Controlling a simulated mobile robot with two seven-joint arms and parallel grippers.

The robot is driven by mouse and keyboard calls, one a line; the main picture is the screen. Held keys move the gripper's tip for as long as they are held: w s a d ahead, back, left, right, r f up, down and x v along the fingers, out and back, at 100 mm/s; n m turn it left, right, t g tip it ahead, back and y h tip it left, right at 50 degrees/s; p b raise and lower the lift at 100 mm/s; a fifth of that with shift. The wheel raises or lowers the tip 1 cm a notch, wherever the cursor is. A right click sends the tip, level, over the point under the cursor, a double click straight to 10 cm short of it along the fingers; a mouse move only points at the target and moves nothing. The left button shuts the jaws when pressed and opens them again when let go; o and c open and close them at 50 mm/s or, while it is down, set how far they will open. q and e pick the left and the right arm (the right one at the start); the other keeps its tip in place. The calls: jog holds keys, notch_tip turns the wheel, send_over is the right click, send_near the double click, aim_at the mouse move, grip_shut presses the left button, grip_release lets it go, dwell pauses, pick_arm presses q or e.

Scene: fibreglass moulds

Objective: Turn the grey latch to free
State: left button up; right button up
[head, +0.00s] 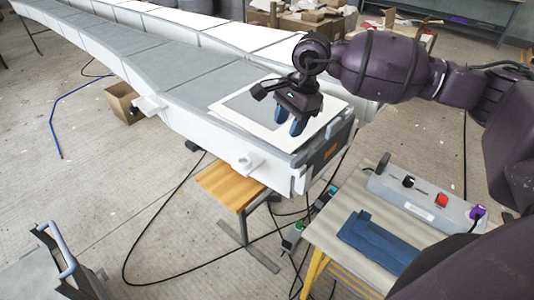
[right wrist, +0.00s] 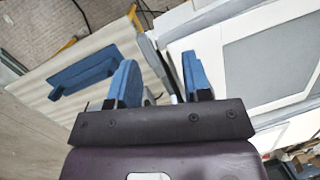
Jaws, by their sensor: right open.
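My right gripper (head: 289,122) has two blue fingers, apart and empty. It points down over the near end of the long white mould (head: 190,118). Its fingers also show in the right wrist view (right wrist: 157,64), with a grey edge or bar behind the gap between them. I cannot single out the grey latch for certain. A pale fitting (head: 300,181) sits at the mould's near corner. Other pale fittings (head: 246,163) stick out from the mould's long side. My left gripper is not in view.
A small table (head: 342,201) at the right holds a grey control box (head: 422,200) with a red switch and a blue angled piece (head: 376,241). A wooden stool (head: 229,185) stands below the mould. Black cables lie on the floor. A cardboard box (head: 122,103) stands beyond the mould's left side.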

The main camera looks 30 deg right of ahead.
aim_at(299, 156)
jog(key=d+f, duration=0.1)
jog(key=f, duration=0.2)
jog(key=d+f+n+h, duration=0.1)
jog(key=f, duration=0.3)
jog(key=s+d+f+n+h, duration=0.1)
jog(key=f, duration=0.3)
jog(key=shift+s+g+p, duration=0.1)
jog(key=shift+g+p, duration=0.2)
jog(key=shift+g, duration=0.1)
jog(key=shift+c, duration=0.2)
grip_shut()
